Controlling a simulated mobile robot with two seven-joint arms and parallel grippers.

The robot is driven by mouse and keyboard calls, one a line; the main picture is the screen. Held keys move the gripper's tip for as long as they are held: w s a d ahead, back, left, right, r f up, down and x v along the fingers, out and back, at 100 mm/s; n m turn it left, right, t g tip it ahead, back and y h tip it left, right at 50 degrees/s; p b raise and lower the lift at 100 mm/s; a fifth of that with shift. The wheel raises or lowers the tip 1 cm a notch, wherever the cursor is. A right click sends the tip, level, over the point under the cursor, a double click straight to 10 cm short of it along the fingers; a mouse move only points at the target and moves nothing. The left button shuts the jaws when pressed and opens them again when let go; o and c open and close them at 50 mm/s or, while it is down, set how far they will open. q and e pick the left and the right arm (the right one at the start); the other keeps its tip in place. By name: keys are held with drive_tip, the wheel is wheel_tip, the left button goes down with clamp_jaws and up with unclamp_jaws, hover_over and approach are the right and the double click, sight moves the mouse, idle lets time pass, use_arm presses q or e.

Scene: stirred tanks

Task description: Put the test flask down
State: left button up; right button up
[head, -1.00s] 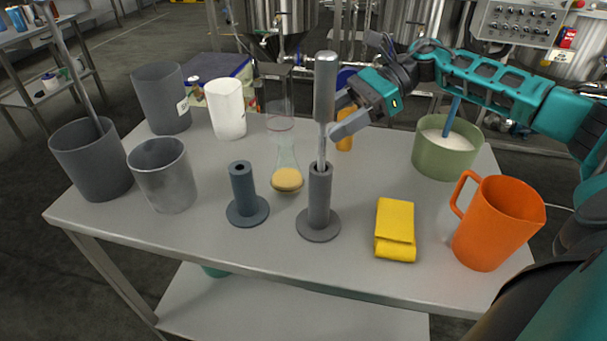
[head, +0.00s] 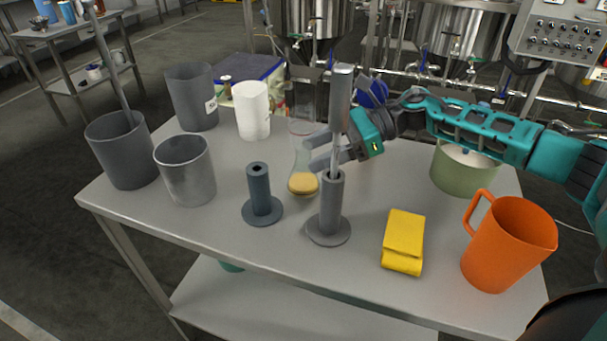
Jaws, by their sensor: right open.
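The test flask (head: 303,182) is clear glass with amber liquid in its base. It stands upright on the grey table, left of and behind the grey stand with a rod. My right gripper (head: 311,152) is open, its two fingers reaching left to the flask's neck, above the liquid. Whether the neck lies between the fingers or they touch it, I cannot tell. The rod (head: 341,105) stands in front of the gripper and hides part of it. My left gripper is not in view.
The rod's stand (head: 330,215) and an empty blue-grey stand (head: 260,195) are close in front. A yellow folded cloth (head: 404,240), an orange jug (head: 508,245) and a green pot (head: 462,172) are to the right. Grey cups and a white beaker (head: 253,110) stand left.

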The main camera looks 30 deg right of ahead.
sight(303, 168)
drive_tip(key=x, duration=0.4)
drive_tip(key=shift+w+a+p, duration=0.3)
drive_tip(key=shift+a+p, duration=0.05)
drive_tip(key=shift+p, duration=0.05)
clamp_jaws()
